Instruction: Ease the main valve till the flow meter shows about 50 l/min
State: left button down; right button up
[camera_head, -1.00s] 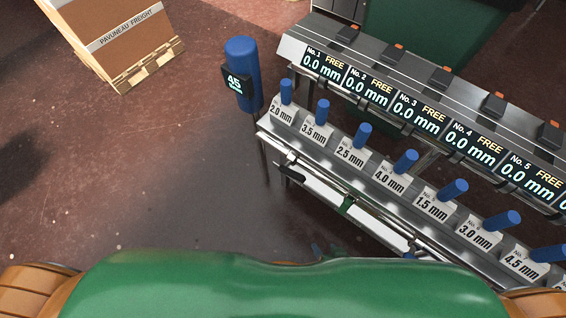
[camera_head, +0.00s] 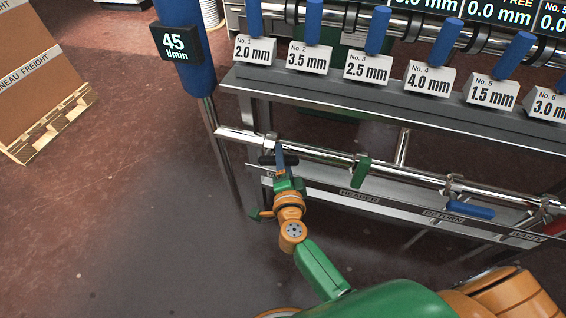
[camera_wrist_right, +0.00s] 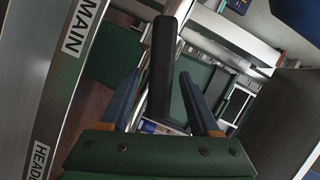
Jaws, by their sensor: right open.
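The main valve's black lever (camera_head: 265,160) sits on the chrome pipe at the rack's left end, partly hidden by my right gripper (camera_head: 280,155). In the right wrist view the black lever (camera_wrist_right: 166,35) stands between the two blue fingers of the right gripper (camera_wrist_right: 158,78), with gaps seen on both sides. That gripper is open. The MAIN label (camera_wrist_right: 76,36) shows on the rail at the left. The flow meter (camera_head: 174,43), on a blue post, reads 45 l/min. My left gripper is not in view.
Along the same pipework are a green lever (camera_head: 361,170), a blue lever (camera_head: 470,210) and a red lever (camera_head: 553,203). Above them runs a shelf of blue-handled stations with mm cards. A carton on a pallet (camera_head: 45,135) stands left. Floor between is clear.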

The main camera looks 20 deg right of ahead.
grip_shut()
jog(key=shift+f, duration=0.2)
dwell(1.2)
